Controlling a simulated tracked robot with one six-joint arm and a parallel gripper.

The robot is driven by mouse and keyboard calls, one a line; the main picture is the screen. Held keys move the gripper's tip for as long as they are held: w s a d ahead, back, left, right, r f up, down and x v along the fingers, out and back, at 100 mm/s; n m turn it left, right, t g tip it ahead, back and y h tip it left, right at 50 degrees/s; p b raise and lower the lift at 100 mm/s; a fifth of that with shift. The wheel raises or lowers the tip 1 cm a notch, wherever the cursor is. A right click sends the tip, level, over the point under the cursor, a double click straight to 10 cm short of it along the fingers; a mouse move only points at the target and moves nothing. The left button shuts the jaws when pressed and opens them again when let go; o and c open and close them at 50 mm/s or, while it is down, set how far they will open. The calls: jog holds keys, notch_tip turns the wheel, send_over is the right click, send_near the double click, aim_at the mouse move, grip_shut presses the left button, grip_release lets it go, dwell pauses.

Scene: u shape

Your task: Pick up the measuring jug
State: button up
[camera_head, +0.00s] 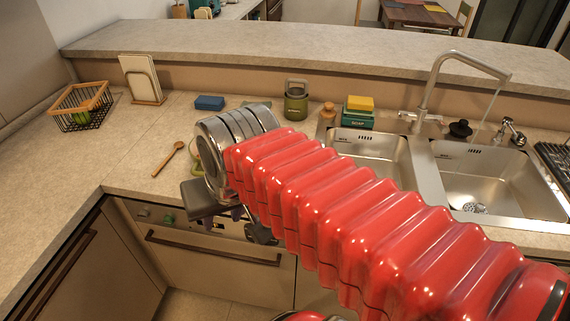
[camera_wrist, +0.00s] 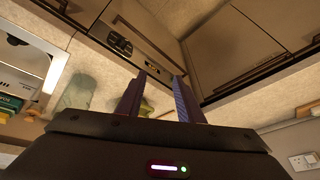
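No measuring jug can be made out for certain. A pale, greenish translucent vessel (camera_wrist: 78,92) stands on the counter at the left of the wrist view; it may be the jug, but its markings and handle cannot be read. My gripper (camera_wrist: 160,97) shows two purple fingers standing apart in the wrist view. A small yellow-green thing (camera_wrist: 147,107) shows beyond and between them, partly covered; nothing looks held. In the head view my red arm hides part of the counter, and the fingers are mostly hidden by the wrist.
Near the arm lie a wooden spoon (camera_head: 168,158), a blue sponge (camera_head: 209,103) and a green canister (camera_head: 296,104). A wire basket (camera_head: 80,118) and a board stand (camera_head: 142,80) are at the left. A double sink (camera_head: 490,180) is at the right. The left counter is largely clear.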

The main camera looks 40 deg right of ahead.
jog(key=w+d+m+g+y, duration=0.1)
jog(key=d+m, duration=1)
jog(key=d, duration=0.3)
jog(key=w+d+r+m+g+y, duration=0.1)
jog(key=w+d+m+y, duration=0.1)
jog(key=d+m, duration=0.9)
jog(key=d, duration=0.4)
jog(key=shift+w+m+y, duration=0.3)
jog(key=x, duration=0.8)
jog(key=shift+f, duration=0.15)
jog(key=shift+w+f, duration=0.1)
jog(key=shift+x, duration=2.55)
jog(key=shift+a, duration=0.1)
